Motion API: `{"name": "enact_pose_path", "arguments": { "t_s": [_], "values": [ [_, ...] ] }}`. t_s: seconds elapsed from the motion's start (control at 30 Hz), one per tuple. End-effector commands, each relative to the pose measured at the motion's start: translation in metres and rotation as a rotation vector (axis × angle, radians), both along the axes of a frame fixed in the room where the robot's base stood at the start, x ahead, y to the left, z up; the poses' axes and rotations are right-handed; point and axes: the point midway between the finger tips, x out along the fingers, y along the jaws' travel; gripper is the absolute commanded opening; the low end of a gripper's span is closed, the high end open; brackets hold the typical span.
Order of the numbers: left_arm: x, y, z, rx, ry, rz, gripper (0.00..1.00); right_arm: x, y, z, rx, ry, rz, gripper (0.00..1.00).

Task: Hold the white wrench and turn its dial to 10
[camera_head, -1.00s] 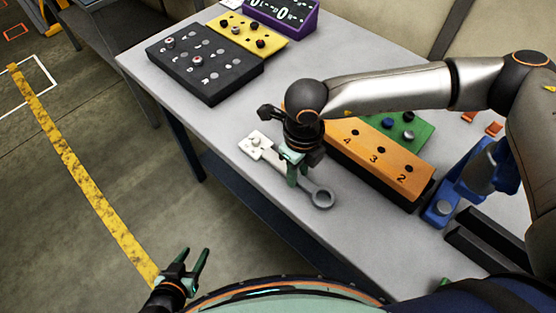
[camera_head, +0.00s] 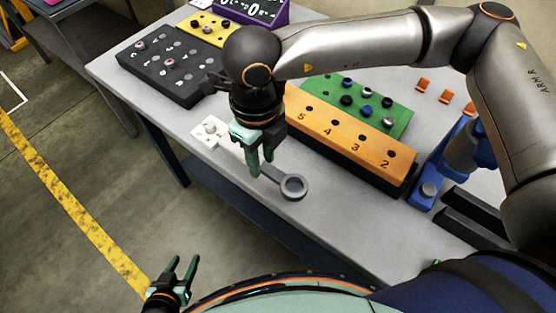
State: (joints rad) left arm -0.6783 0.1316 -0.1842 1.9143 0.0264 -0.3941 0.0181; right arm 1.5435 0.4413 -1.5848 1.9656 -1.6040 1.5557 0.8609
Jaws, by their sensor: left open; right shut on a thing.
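The white wrench (camera_head: 211,130) has a pale head with a small dial knob at its left end and a grey ring (camera_head: 293,187) at its right end. It lies along the front of the grey table, or just above it; I cannot tell which. My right gripper (camera_head: 261,166) points down and is shut on the wrench's handle, between head and ring, hiding part of the handle. The dial's reading is too small to make out. My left gripper (camera_head: 182,267) is open and empty, low at the left, off the table's front edge.
An orange numbered block (camera_head: 345,139) and a green block with knobs (camera_head: 395,122) stand behind the wrench. A black panel (camera_head: 173,65), a yellow panel (camera_head: 207,28) and a purple display (camera_head: 252,12) are farther back. A blue stand (camera_head: 425,190) is at right. Bare table (camera_head: 335,205) lies in front.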

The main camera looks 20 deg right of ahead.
Motion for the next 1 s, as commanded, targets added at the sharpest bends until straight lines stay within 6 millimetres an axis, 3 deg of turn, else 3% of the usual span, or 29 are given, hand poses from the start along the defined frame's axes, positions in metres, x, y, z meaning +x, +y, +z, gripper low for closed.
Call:
{"name": "enact_pose_path", "arguments": {
  "t_s": [0.2,0.5,0.77,1.0],
  "values": [
    [0.000,0.000,-0.014,0.000,0.000,0.000,0.50,-0.025,0.048,0.024,0.002,-0.004,0.006,0.00],
    [0.000,0.000,-0.019,0.000,0.001,0.000,0.50,-0.042,0.078,0.041,0.000,-0.002,-0.001,0.00],
    [0.000,0.000,-0.017,0.000,0.001,0.000,0.50,-0.040,0.077,0.044,0.004,-0.001,0.047,0.00],
    [0.000,0.000,-0.011,0.000,0.001,0.000,0.50,-0.024,0.054,0.044,0.017,0.001,0.329,0.00]
  ]
}}
